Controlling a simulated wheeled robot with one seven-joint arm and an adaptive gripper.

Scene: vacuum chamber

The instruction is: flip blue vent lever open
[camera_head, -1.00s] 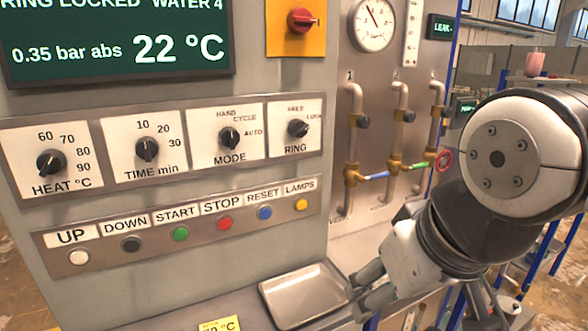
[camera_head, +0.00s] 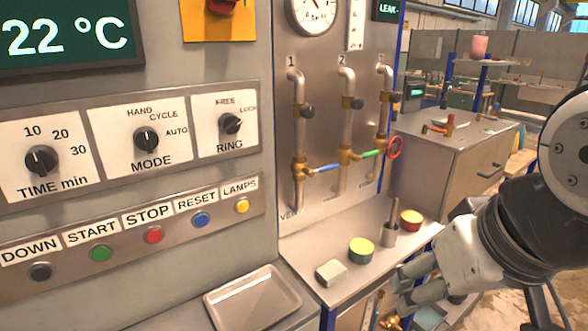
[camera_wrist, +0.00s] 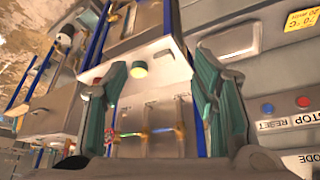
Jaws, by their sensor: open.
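The blue vent lever (camera_head: 324,168) is a short handle on the brass valve of pipe 1. It points to the right and tilts slightly up, toward the neighbouring pipe. A green lever (camera_head: 371,154) sits on pipe 2 and a red round handle (camera_head: 395,147) on the third pipe. My gripper (camera_head: 403,285) is at the lower right in the head view, in front of the shelf and apart from the lever. In the wrist view my gripper (camera_wrist: 158,100) has its two fingers wide apart with nothing between them; the pipe panel shows beyond them.
Below the pipes, a shelf (camera_head: 300,252) holds a grey block (camera_head: 331,272), a yellow-topped green tin (camera_head: 361,250), a cup with a stick (camera_head: 390,238) and a red tin (camera_head: 411,220). A metal tray (camera_head: 253,300) lies left of it. A cabinet (camera_head: 455,150) stands behind.

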